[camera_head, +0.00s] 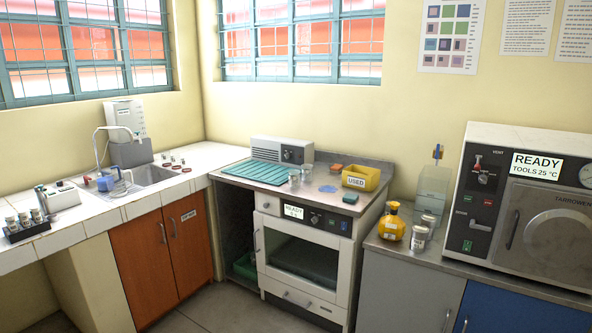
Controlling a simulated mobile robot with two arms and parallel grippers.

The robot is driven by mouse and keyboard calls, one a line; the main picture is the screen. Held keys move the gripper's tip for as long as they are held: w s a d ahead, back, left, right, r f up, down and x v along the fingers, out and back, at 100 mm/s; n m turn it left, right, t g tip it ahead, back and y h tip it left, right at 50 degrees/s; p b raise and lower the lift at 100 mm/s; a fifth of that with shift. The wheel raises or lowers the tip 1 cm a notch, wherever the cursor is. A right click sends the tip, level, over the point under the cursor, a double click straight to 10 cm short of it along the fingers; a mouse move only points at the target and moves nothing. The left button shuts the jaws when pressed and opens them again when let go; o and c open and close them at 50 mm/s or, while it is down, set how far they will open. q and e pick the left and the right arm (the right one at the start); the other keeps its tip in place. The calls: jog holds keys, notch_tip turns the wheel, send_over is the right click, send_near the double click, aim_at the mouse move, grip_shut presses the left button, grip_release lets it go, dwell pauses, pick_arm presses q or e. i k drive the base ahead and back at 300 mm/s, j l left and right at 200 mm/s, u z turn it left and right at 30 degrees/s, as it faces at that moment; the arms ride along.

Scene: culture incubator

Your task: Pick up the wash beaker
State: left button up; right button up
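No label marks a wash beaker, so I cannot tell for certain which vessel it is. A small blue vessel (105,183) stands at the left edge of the sink (153,175), with a pale item (117,173) beside it. Two small clear or metallic beakers, a front one (294,181) and a back one (307,172), stand on top of the incubator (300,258) in the middle. All look upright. Neither of my grippers shows in this view, and no vessel is visibly held.
A yellow box marked USED (356,182) and a green ribbed mat (257,172) lie on the incubator top. Yellow bottle (391,223) and jars (419,238) stand on the right counter beside the steriliser (477,219). A vial rack (27,228) sits far left. Floor shows in front.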

aim_at(306, 169)
jog(key=i+j, duration=0.1)
jog(key=i, duration=0.4)
jog(key=i+j+z, duration=0.1)
jog(key=i, duration=0.45)
